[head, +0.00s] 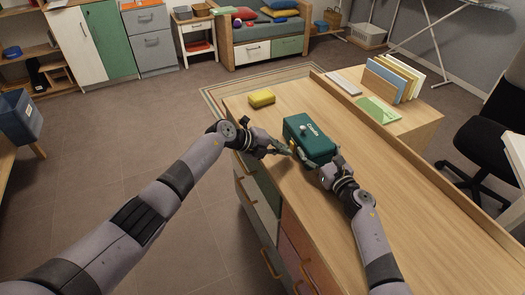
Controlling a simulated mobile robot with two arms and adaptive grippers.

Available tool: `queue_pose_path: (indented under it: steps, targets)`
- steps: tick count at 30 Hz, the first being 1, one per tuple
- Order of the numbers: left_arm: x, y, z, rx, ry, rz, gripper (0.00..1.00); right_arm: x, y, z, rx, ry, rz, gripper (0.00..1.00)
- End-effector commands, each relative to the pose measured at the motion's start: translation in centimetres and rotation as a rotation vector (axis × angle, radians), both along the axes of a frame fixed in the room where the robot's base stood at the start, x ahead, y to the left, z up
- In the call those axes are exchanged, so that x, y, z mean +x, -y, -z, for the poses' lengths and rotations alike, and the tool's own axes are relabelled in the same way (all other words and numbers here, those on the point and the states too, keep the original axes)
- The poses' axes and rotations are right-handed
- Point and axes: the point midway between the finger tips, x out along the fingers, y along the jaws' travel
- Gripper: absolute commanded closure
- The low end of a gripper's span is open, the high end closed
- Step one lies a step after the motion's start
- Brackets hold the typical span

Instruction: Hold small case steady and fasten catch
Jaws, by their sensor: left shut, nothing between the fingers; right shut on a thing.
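A small brass-coloured part, perhaps the catch, shows there, too small to read clearly. My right gripper (326,171) is shut on the case at its near side. Its fingers are partly hidden, so the exact grip is hard to see.
A yellow block, perhaps a sponge (262,98), lies behind the case at the left. The right part of the desk is clear. A black chair (482,150) stands at the right.

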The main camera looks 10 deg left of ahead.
Motion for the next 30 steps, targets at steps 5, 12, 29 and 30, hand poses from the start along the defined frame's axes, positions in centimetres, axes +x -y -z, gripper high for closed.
queue_pose_path:
  steps: [5, 12, 29, 30]
  targets:
    - [-1.7, -3.4, 0.3, 0.005, 0.001, -0.001, 1.00, 0.0, 0.0, 0.0, 0.002, -0.001, 0.000, 0.66]
    - [-3.9, -7.4, -1.6, 0.005, -0.001, -0.002, 1.00, 0.0, 0.0, 0.0, 0.002, -0.001, 0.000, 0.66]
    - [-5.8, -10.6, -3.2, 0.000, -0.004, -0.001, 1.00, 0.0, 0.0, 0.0, 0.001, 0.000, 0.001, 0.66]
    - [-5.8, -10.6, -3.2, 0.000, -0.004, -0.001, 1.00, 0.0, 0.0, 0.0, 0.001, 0.000, 0.001, 0.66]
